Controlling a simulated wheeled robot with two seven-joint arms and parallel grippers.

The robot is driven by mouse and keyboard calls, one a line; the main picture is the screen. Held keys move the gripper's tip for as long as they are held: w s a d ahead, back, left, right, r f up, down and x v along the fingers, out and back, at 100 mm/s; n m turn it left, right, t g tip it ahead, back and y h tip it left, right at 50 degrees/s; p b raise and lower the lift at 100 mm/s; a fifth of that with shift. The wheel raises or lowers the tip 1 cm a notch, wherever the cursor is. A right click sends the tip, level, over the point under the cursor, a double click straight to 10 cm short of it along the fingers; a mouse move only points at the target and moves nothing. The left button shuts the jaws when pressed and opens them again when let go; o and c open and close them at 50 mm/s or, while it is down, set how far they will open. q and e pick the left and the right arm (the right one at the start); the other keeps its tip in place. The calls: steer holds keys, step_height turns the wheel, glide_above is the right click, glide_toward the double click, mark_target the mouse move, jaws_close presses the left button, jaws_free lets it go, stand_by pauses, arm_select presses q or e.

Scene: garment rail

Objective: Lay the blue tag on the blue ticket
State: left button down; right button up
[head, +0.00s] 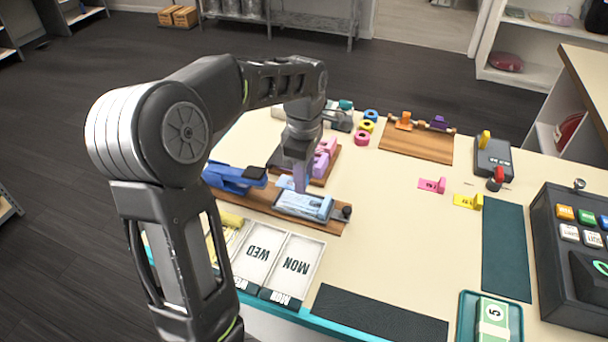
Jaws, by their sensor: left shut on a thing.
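My left gripper (299,184) reaches down over the wooden board at the middle left of the table. It is shut on a small bluish piece, seemingly the blue tag (300,177), partly hidden by the fingers. Just below and in front of it lies a light-blue flat, folded-looking thing (303,206) on the board. I cannot tell whether the blue ticket is part of it, or whether the held piece touches it. Another light-blue patch (285,183) shows beside the fingers. My right gripper is not in view.
A blue stapler-like tool (234,177) lies left on the wooden board (262,203). Pink (428,185) and yellow (463,201) tickets with upright tags lie to the right. MON and WED trays (292,262) are in front. Bare table shows around (395,235).

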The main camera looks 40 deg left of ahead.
arm_select(q)
steer(key=shift+f+b, duration=1.55)
steer(key=shift+f, duration=0.55)
steer(key=shift+f+b, duration=0.3)
steer(key=shift+f, duration=0.2)
steer(key=shift+d+f, duration=0.1)
steer(key=shift+f, duration=0.2)
steer(key=c, duration=0.9)
jaws_free()
steer(key=shift+o, duration=0.5)
steer(key=o, duration=0.4)
